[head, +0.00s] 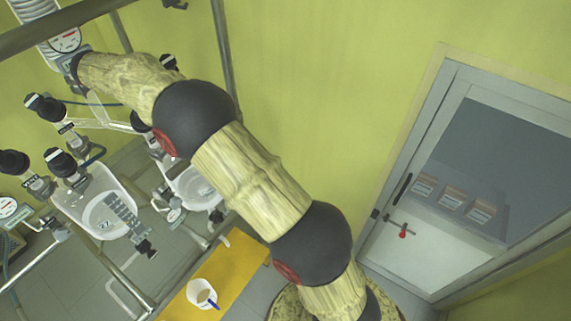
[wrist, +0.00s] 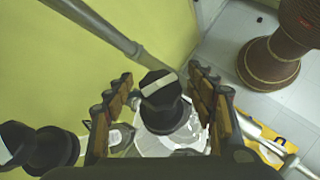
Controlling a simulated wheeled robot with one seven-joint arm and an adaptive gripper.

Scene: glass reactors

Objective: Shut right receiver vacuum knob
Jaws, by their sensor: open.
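In the wrist view a black knob (wrist: 162,100) with a pale bar across its top stands between the two fingers of my gripper (wrist: 160,85). The fingers are spread, with a gap visible on each side of the knob. A clear glass receiver (wrist: 165,142) shows below the knob. In the head view the right receiver (head: 196,183) is partly behind my arm, and a black knob (head: 140,121) shows above it beside my arm. I cannot tell whether this is the same knob. My gripper is not clearly seen in the head view.
Other black knobs (wrist: 35,147) sit close at the left of the wrist view. The left receiver (head: 98,208) and metal frame rails (head: 124,283) stand at the left of the head view. A yellow bench (head: 237,262) holds a white cup (head: 200,292). A door (head: 455,190) is at right.

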